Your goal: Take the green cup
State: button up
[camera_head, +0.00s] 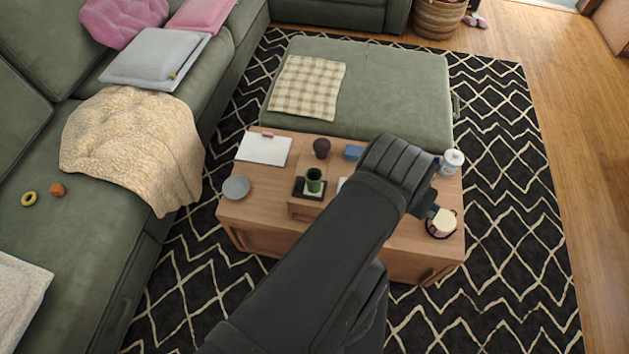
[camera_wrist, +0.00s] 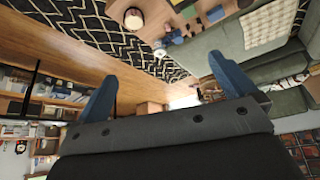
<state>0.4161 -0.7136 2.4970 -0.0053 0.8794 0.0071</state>
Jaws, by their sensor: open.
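The green cup (camera_head: 314,180) stands upright on a dark square coaster (camera_head: 300,190) on a small raised wooden block of the coffee table. It is left of my forearm and uncovered in the head view. I cannot make it out surely in the wrist view. My gripper (camera_wrist: 162,68) is open and empty, its two blue fingers wide apart in the wrist view. In the head view my arm reaches over the right part of the table, well to the right of the cup, and the fingers are mostly hidden.
On the wooden table (camera_head: 258,212) a dark brown cup (camera_head: 321,148) stands just behind the green cup. A grey plate (camera_head: 236,187), white notebook (camera_head: 264,149), blue object (camera_head: 353,152), white jar (camera_head: 453,161) and cream candle-like item (camera_head: 441,223) surround it. A green ottoman (camera_head: 400,95) adjoins behind.

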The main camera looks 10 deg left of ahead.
jog(key=shift+c, duration=0.4)
jog(key=c, duration=0.5)
